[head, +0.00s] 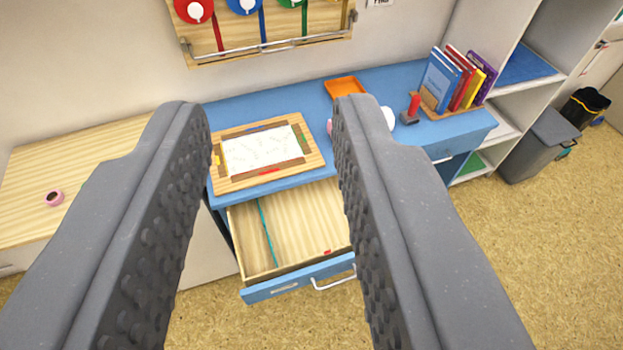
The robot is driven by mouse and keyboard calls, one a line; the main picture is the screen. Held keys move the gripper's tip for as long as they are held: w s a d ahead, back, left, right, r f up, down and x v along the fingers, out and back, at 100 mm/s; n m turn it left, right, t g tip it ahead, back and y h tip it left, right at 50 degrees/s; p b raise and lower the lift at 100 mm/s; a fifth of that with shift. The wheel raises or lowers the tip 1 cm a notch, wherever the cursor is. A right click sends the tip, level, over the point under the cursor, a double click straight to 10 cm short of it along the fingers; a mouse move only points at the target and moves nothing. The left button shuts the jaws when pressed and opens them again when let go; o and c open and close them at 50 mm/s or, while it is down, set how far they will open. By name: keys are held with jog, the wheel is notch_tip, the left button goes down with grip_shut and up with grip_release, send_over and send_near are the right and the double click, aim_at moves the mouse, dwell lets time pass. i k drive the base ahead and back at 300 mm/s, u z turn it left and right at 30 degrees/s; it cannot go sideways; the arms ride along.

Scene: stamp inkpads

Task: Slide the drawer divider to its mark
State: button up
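The open drawer (292,286) sticks out of the front of the blue desk (283,103). Inside it, a thin teal divider (267,232) stands toward the left side, running from back to front. A small red mark (327,252) shows near the drawer's front, right of the divider. A white handle (334,280) is on the drawer's blue front. My gripper (268,115) is open and empty, its two dark grey fingers wide apart in the foreground. The drawer lies beyond and between the fingers; the right finger hides its right end.
On the desk are a wooden board with white paper (233,184), an orange tray (345,87), a red-handled stamp (412,108) and books (463,76). A wooden cabinet (90,160) stands left, a grey bin (540,146) right. The floor before the drawer is clear.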

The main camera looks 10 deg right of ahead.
aim_at(262, 218)
jog(key=u, duration=1.55)
jog(key=i, duration=0.6)
jog(key=z, duration=1.6)
